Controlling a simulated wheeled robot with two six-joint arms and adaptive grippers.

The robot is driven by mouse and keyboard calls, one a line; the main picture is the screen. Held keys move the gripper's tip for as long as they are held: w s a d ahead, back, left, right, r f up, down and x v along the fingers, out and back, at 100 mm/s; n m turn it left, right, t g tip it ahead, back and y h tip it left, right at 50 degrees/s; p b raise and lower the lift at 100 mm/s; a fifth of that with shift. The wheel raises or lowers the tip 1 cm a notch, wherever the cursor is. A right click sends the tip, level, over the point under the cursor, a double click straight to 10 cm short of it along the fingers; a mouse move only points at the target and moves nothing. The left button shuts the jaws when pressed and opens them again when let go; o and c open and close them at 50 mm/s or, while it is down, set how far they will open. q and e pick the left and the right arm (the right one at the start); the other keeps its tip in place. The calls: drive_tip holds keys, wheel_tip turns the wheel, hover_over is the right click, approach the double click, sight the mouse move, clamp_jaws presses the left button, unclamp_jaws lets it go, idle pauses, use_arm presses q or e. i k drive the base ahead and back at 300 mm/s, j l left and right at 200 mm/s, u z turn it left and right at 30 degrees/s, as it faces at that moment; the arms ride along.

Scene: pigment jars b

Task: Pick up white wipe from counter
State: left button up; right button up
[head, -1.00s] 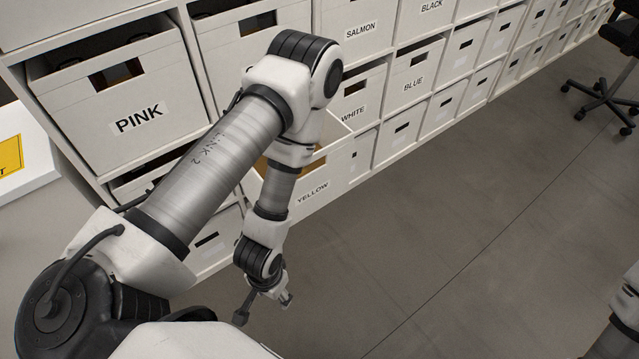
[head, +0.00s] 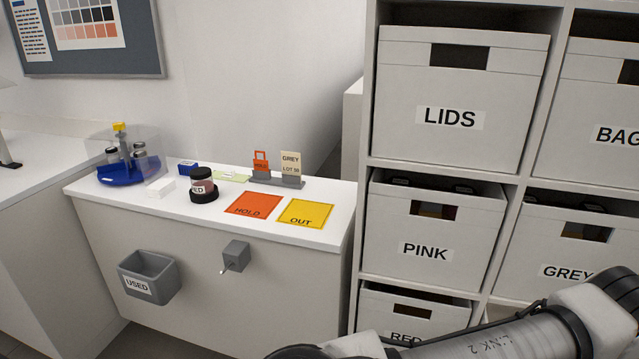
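A small white piece, which looks like the folded white wipe (head: 160,187), lies on the white counter (head: 334,191) in the left half of the head view. It sits between the blue-based holder under a clear cover and the dark jar. Neither gripper is in the head view. Only a link of one of my arms shows at the bottom right, well away from the wipe.
A grey USED bin (head: 147,277) hangs in front. Labelled boxes fill the right shelves.

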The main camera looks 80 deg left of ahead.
sight(162, 186)
drive_tip(key=u, duration=3.6)
drive_tip(key=z, duration=0.2)
drive_tip(key=i+j+z, duration=0.8)
drive_tip(key=j+z, duration=0.25)
